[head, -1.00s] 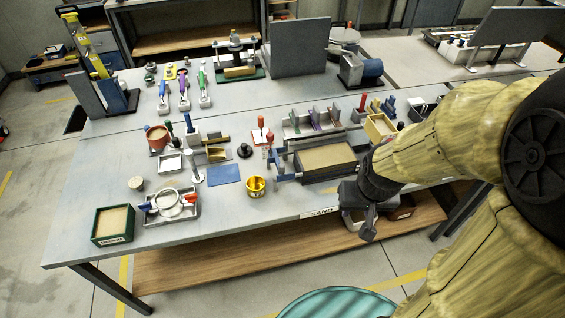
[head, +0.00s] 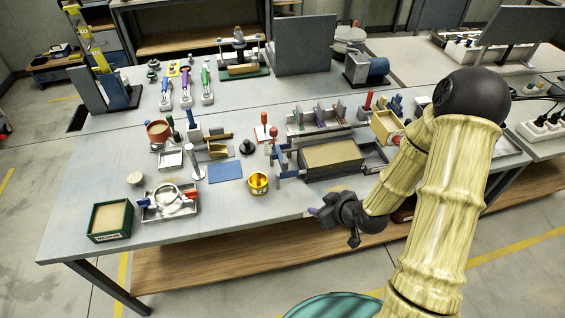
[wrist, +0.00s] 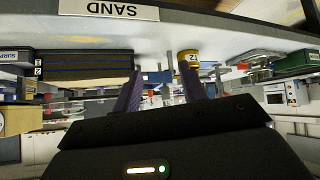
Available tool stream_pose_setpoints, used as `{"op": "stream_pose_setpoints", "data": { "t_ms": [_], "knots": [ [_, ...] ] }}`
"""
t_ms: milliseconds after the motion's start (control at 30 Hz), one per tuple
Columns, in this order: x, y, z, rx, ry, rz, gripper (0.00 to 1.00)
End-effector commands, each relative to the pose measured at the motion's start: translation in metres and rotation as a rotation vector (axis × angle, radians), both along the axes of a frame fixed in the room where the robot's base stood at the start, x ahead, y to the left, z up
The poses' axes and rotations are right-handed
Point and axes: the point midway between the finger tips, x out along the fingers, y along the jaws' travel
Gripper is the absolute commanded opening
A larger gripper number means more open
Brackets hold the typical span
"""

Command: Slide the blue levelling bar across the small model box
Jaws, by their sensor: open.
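The small model box (head: 331,155) is a dark, open-topped box filled with tan sand, at the front of the bench right of centre in the head view. The blue levelling bar (head: 283,163) appears to be the blue piece at the box's left end; its full shape is hard to make out. My gripper (head: 316,211) is in front of the bench's front edge, below and apart from the box. Its purple fingers (wrist: 163,90) show in the wrist view, open with nothing between them. I cannot clearly pick out the bar in the wrist view.
A brass cup (head: 257,183) stands left of the box, beside a flat blue mat (head: 225,171). A rack with upright dividers (head: 318,122) is behind the box, and a wooden box (head: 386,126) is behind its right end. A green sand box (head: 111,219) stands at the front left.

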Motion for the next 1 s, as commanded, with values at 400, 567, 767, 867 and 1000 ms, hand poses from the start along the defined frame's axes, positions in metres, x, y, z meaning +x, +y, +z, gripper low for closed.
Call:
{"op": "stream_pose_setpoints", "data": {
  "t_ms": [400,567,767,867,1000],
  "knots": [
    [0.016,0.037,-0.007,0.418,-0.457,-0.044,0.42],
    [0.019,0.031,0.004,0.498,-0.567,-0.115,0.42],
    [0.020,0.030,0.008,0.510,-0.591,-0.130,0.42],
    [0.019,0.030,0.008,0.509,-0.590,-0.129,0.42],
    [0.020,0.030,0.007,0.509,-0.589,-0.128,0.42]
  ]
}}
